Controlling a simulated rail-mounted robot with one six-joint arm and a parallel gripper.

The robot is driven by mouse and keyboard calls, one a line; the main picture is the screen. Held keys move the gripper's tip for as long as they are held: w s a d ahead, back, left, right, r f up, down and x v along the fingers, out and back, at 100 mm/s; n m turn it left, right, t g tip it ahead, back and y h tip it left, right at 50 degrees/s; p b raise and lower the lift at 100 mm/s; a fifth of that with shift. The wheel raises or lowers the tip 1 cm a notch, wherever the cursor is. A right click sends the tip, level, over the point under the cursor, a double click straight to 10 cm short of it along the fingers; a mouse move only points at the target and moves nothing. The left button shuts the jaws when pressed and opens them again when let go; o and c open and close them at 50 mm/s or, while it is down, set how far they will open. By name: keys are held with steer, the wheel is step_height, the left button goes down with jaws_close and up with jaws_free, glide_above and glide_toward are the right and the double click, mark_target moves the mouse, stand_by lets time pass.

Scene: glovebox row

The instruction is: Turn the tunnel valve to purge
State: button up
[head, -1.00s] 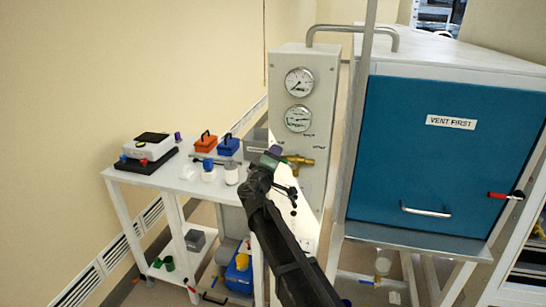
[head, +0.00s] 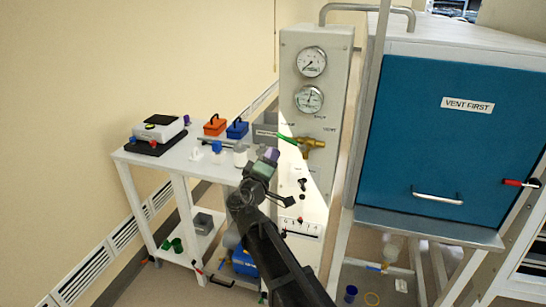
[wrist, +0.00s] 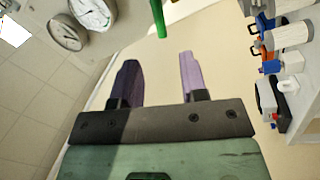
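The tunnel valve (head: 312,145) is a brass body on the light grey gauge panel. Its green lever (head: 287,138) points left and slightly up in the head view. Small labels surround it; the right one seems to read VENT and the upper one PURGE, the left one is unclear. My gripper (head: 270,155), with purple fingertips, is just below and left of the lever, apart from it. In the wrist view my open fingers (wrist: 158,78) are empty, and the green lever (wrist: 158,20) shows beyond them at the top edge.
Two round gauges (head: 312,62) sit above the valve. A blue glovebox door (head: 450,150), labelled VENT FIRST, and an upright grey post stand to the right. A white cart (head: 160,172) with bottles, small boxes and a scale stands left of my arm.

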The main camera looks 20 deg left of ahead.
steer(key=shift+c, duration=0.3)
steer(key=shift+m+h, duration=0.3)
steer(key=r+p, duration=0.2)
steer(key=w+d+r+p, duration=0.1)
steer(key=r+p, duration=0.2)
steer(key=d+r+p, duration=0.1)
steer(key=r+p, duration=0.2)
steer(key=shift+w+d+r, duration=0.15)
steer(key=shift+w+d, duration=0.1)
steer(key=shift+w, duration=0.05)
jaws_close()
steer(key=d+r+m+g+y+p, duration=0.1)
steer(key=d+r+m+g+p, duration=0.75)
steer(key=p, duration=1.05)
steer(key=s+a+f+m+y+b, duration=0.1)
steer(key=a+f+m+y+b, duration=0.1)
steer(key=a+m, duration=0.3)
steer(key=shift+f+m+y, duration=0.4)
steer(key=shift+f+m, duration=0.15)
steer(key=shift+f, duration=0.3)
